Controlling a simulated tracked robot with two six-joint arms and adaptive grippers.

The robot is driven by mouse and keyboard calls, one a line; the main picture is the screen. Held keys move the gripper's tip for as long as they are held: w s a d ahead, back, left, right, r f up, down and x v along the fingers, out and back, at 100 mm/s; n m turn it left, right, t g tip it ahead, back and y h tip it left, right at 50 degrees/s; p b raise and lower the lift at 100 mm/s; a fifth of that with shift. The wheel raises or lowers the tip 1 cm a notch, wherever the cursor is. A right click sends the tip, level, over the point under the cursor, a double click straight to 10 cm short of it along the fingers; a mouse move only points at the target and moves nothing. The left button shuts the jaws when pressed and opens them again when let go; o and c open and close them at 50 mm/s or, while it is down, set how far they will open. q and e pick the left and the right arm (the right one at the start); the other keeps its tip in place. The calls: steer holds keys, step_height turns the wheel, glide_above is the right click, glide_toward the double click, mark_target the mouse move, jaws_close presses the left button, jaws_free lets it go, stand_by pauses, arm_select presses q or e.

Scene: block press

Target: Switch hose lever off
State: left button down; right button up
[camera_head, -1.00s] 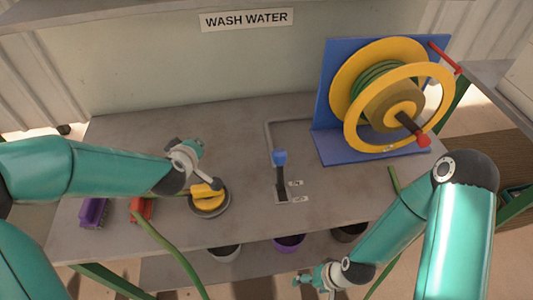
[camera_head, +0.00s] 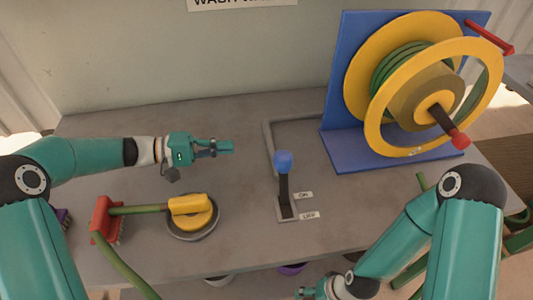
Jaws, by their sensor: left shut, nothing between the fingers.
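The hose lever (camera_head: 284,188) has a blue knob (camera_head: 283,162) on a dark arm and rises from a slotted plate on the table. Beside it are the ON label (camera_head: 304,195) and, nearer me, the OFF label (camera_head: 309,215). The knob leans toward the back, on the ON side. My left gripper (camera_head: 226,147) is shut and empty, left of the knob and apart from it, its fingers pointing right. My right gripper (camera_head: 305,293) is low at the bottom edge, partly cut off, and its fingers are too small to read.
A yellow nozzle (camera_head: 189,207) sits in a round dish at the left, with a green hose and a red brush (camera_head: 105,220) beside it. A blue stand (camera_head: 340,150) with a yellow hose reel (camera_head: 380,70) stands behind right. The table between gripper and lever is clear.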

mark_target(284, 180)
arm_select(q)
steer(key=shift+s+a+r+g+h, duration=0.3)
steer(key=shift+a+h, duration=0.2)
steer(key=shift+h, duration=0.2)
steer(key=shift+a+r, duration=0.1)
steer(key=shift+r, duration=0.1)
steer(key=d, duration=0.6)
steer(key=w+d+p, duration=0.1)
steer(key=d, duration=0.2)
steer(key=shift+r, duration=0.1)
steer(key=shift+s+d+r+p, duration=0.2)
steer(key=shift+s+d, duration=0.4)
steer(key=shift+s, duration=0.25)
steer(key=shift+s+d+r+p, duration=0.1)
steer(key=shift+s+d+p, duration=0.05)
steer(key=shift+s+d, duration=0.6)
steer(key=shift+s+a, duration=0.1)
steer(key=shift+a, duration=0.05)
